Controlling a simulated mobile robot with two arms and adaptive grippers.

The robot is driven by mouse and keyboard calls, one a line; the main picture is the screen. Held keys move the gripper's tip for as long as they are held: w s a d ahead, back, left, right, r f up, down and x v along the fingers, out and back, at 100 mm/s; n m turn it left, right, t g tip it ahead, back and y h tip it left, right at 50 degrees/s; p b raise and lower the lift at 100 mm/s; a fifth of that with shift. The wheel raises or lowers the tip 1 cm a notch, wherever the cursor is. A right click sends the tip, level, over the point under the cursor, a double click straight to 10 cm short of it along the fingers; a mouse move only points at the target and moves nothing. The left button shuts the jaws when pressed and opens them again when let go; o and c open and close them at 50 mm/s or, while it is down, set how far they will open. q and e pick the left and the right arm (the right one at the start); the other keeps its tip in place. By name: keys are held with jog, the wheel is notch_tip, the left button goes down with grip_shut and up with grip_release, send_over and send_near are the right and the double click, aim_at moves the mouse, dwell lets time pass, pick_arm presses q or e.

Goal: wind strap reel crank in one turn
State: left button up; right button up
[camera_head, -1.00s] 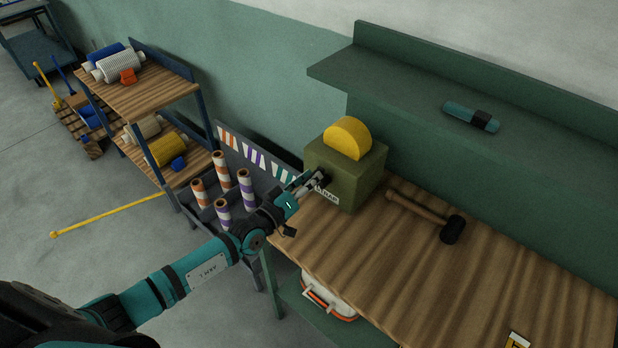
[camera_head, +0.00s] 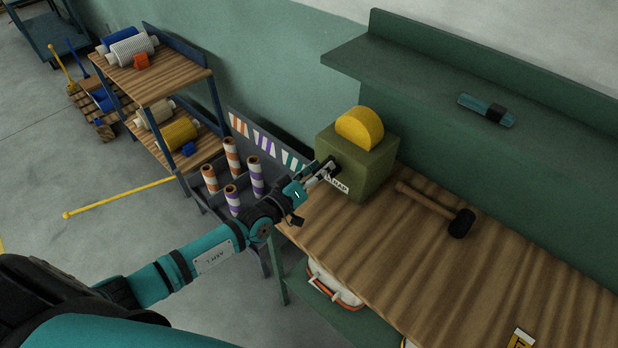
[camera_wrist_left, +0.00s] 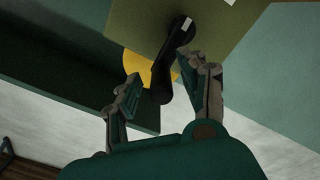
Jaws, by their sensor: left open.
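The strap reel is an olive green box (camera_head: 372,172) with a yellow half-disc (camera_head: 360,128) standing out of its top, at the back left of the wooden bench. My left gripper (camera_head: 328,170) is at the box's left front face, beside a white label. In the left wrist view a black crank (camera_wrist_left: 167,70) stands out from the olive face, its handle end between the two spread fingers of my left gripper (camera_wrist_left: 161,68). The fingers look apart from the handle. In the head view the gripper hides most of the crank. My right gripper is not in view.
A mallet (camera_head: 436,209) lies on the bench (camera_head: 400,265) right of the box. A teal and black item (camera_head: 486,109) lies on the green shelf above. Left of the bench stand several striped rolls (camera_head: 233,195) in a grey rack. The front of the bench is mostly clear.

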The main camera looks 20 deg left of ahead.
pick_arm(q)
jog(key=v, duration=1.1)
jog(key=shift+s, duration=0.3)
jog(key=shift+r, duration=0.1)
